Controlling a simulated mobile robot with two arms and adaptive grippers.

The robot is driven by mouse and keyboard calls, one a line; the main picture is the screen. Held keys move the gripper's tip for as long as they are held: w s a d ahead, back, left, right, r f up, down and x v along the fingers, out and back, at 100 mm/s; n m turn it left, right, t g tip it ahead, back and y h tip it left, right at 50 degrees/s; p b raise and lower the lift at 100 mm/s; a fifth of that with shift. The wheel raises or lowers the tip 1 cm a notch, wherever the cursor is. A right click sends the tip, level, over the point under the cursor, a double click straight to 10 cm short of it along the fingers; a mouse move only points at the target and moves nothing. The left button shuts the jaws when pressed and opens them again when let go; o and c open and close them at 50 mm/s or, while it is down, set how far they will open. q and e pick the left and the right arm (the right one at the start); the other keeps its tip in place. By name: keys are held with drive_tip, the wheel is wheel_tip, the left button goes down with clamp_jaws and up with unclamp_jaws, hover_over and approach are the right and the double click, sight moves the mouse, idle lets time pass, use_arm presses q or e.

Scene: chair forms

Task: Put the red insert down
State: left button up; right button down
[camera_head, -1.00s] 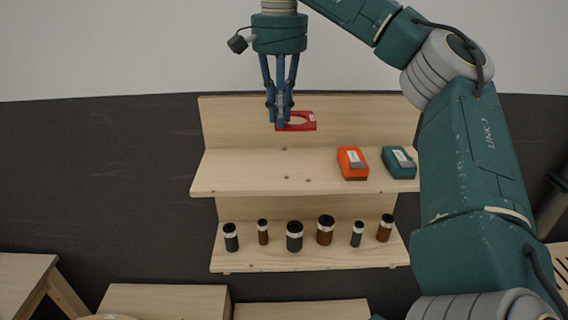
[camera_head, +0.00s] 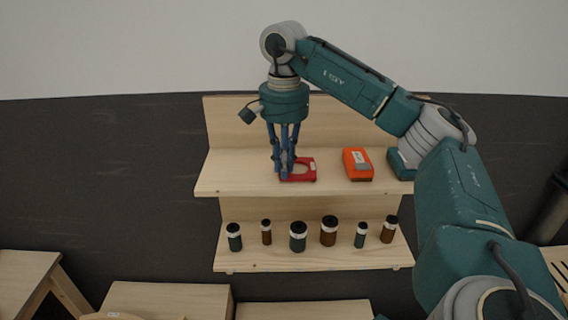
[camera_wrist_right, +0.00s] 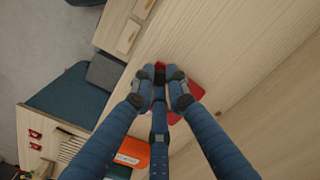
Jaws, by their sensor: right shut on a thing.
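The red insert (camera_head: 304,173) is a flat piece with a wide opening, at the upper shelf of the wooden rack, left of the orange device. In the head view it looks level and at the shelf surface; I cannot tell whether it bears fully on it. My right gripper (camera_head: 286,174) points down and is shut on the insert's left side. In the right wrist view the fingers (camera_wrist_right: 160,82) hide most of the insert, with red parts (camera_wrist_right: 194,91) showing beside them. My left gripper is not in view.
On the upper shelf (camera_head: 235,178), an orange device (camera_head: 357,164) and a teal device (camera_head: 400,165) stand to the right, the teal one partly behind my arm. Several dark and brown bottles (camera_head: 298,237) line the lower shelf (camera_head: 260,262). The upper shelf's left part is bare.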

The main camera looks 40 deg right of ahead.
drive_tip(key=shift+f, duration=0.2)
drive_tip(key=c, duration=1.7)
unclamp_jaws()
drive_tip(key=shift+c, duration=0.2)
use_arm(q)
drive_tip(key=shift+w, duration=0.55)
